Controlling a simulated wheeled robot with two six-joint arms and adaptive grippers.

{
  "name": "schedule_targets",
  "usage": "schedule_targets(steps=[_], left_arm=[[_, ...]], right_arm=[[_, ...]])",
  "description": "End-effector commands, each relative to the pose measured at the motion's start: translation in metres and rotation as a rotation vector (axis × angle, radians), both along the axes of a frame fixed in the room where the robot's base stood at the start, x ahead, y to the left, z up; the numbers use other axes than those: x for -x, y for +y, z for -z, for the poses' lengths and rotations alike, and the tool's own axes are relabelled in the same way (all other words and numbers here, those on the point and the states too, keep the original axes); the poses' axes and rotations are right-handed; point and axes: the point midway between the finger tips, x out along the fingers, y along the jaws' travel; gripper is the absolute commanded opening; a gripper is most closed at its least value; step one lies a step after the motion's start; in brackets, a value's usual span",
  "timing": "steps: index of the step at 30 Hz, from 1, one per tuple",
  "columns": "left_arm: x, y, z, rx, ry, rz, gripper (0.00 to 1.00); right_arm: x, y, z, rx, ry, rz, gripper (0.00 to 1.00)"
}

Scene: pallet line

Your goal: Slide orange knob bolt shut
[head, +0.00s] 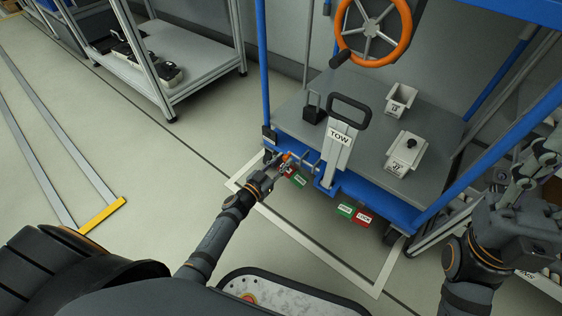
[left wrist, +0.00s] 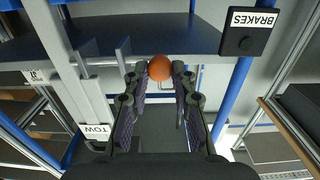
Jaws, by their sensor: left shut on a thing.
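The orange knob (left wrist: 160,67) is a round ball between the fingertips of my left gripper (left wrist: 160,80) in the left wrist view. The left gripper is shut on it. In the head view my left gripper (head: 280,165) reaches the front left of the blue cart, and the knob (head: 287,157) shows as a small orange spot there. The bolt itself is mostly hidden by the fingers. A red tag and a green tag (head: 300,180) are just below. My right gripper (head: 525,170) is at the right edge, away from the knob; its jaw opening is unclear.
The cart's TOW handle (head: 340,140) stands right of the knob. Green and red tags (head: 355,213) hang further right. An orange handwheel (head: 374,30) is above. The BRAKES plate (left wrist: 252,20) shows beside the gripper.

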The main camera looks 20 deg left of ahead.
Motion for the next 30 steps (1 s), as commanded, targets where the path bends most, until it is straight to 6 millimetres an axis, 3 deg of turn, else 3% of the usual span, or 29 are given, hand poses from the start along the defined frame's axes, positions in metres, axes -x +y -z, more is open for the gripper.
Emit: schedule_targets(steps=[3,9,18,19,23,30], left_arm=[[0.008,-0.020,-0.006,0.006,0.006,0.001,0.00],[0.018,-0.047,-0.002,0.003,0.004,0.001,0.00],[0.019,-0.051,0.001,0.002,0.002,0.005,0.00],[0.019,-0.051,0.001,0.002,0.002,0.005,0.28],[0.019,-0.050,0.001,0.002,0.002,0.004,0.45],[0.018,-0.049,0.001,0.001,0.001,0.002,0.48]], right_arm=[[0.000,-0.001,-0.022,-0.006,-0.001,-0.004,0.40],[0.003,-0.004,-0.036,-0.019,-0.010,-0.012,0.40],[0.003,-0.004,-0.034,-0.020,-0.011,-0.014,0.40],[0.003,-0.004,-0.034,-0.020,-0.011,-0.013,0.40],[0.003,-0.004,-0.034,-0.020,-0.011,-0.013,0.40],[0.003,-0.004,-0.034,-0.019,-0.011,-0.013,0.40]])
